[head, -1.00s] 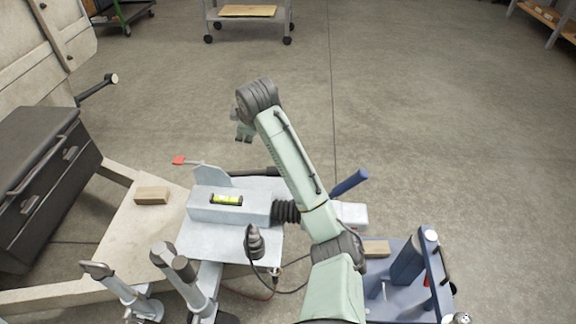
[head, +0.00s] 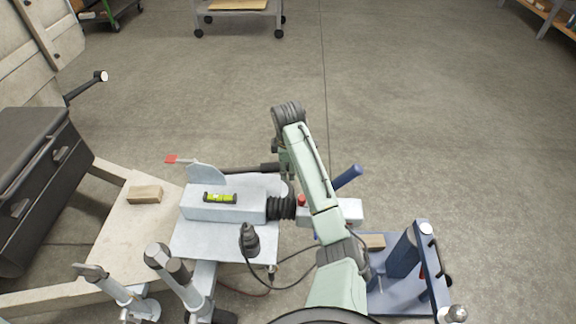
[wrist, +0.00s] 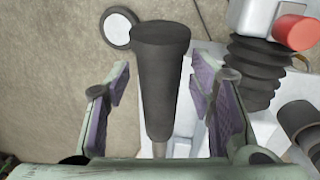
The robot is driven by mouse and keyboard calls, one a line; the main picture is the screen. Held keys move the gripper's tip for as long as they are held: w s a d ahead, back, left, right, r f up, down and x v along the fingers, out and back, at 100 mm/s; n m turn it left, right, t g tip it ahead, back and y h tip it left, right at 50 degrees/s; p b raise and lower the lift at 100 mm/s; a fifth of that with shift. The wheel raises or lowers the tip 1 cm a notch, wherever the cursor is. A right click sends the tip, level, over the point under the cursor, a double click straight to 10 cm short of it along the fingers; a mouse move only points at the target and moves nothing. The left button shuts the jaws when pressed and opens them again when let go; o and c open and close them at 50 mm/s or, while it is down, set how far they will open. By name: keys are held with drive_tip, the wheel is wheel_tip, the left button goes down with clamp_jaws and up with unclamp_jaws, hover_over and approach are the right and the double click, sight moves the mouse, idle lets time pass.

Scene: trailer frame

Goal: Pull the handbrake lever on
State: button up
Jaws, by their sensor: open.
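The handbrake lever (head: 255,168) has a black grip and lies nearly level across the grey drawbar housing in the head view, its free end pointing right. In the wrist view the black grip (wrist: 160,75) stands between the two fingers of my gripper (wrist: 162,90). The fingers, with purple pads, are open, and a gap shows on each side of the grip. In the head view my gripper (head: 281,152) is at the grip's right end, partly hidden by my arm.
The housing carries a green spirit level (head: 220,198) and a black bellows (head: 282,207), with a red cap (wrist: 297,32) beyond the bellows. A blue handle (head: 347,177) rises right of my arm. A wooden block (head: 145,194) lies on the frame. Open floor lies behind.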

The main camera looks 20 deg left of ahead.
drive_tip(key=shift+f, duration=0.3)
drive_tip(key=shift+c, duration=0.5)
clamp_jaws()
